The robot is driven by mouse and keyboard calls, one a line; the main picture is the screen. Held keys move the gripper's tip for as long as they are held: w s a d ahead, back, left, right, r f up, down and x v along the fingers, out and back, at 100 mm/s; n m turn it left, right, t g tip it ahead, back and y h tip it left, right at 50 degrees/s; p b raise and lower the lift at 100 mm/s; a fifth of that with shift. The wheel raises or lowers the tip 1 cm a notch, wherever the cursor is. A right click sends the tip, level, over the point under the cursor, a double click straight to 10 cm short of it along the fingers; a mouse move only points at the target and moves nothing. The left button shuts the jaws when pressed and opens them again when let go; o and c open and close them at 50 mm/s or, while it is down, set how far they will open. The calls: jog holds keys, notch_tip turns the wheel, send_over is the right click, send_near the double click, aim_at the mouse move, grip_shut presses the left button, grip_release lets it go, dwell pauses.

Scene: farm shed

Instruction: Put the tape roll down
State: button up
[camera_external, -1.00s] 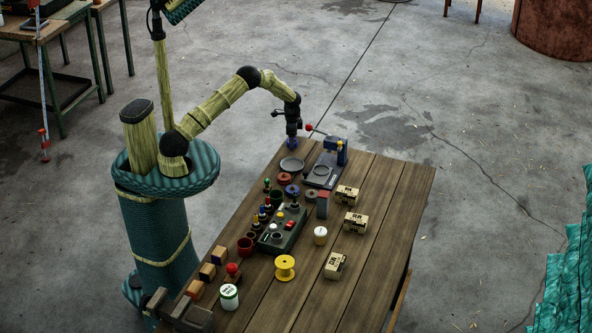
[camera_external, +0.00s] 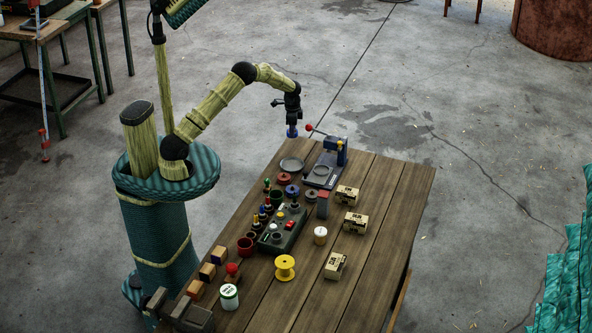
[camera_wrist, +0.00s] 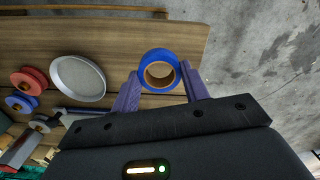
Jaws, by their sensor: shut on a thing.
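The tape roll (camera_wrist: 159,57) is blue with a tan core and shows in the wrist view between my two purple fingers. My gripper (camera_wrist: 160,85) is shut on it. In the external view the blue tape roll (camera_external: 292,131) hangs below my gripper (camera_external: 292,124), near the far left corner of the wooden table (camera_external: 380,200). I cannot tell exactly how high it is above the table top. In the wrist view the table's planks and its edge lie behind the roll, with the concrete floor to the right.
Several coloured rolls, jars and boxes crowd the middle. The right side of the table is mostly clear, apart from tan boxes (camera_external: 355,222).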

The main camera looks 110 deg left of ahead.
jog(key=shift+r+b, duration=0.45)
jog(key=shift+r, duration=1.9)
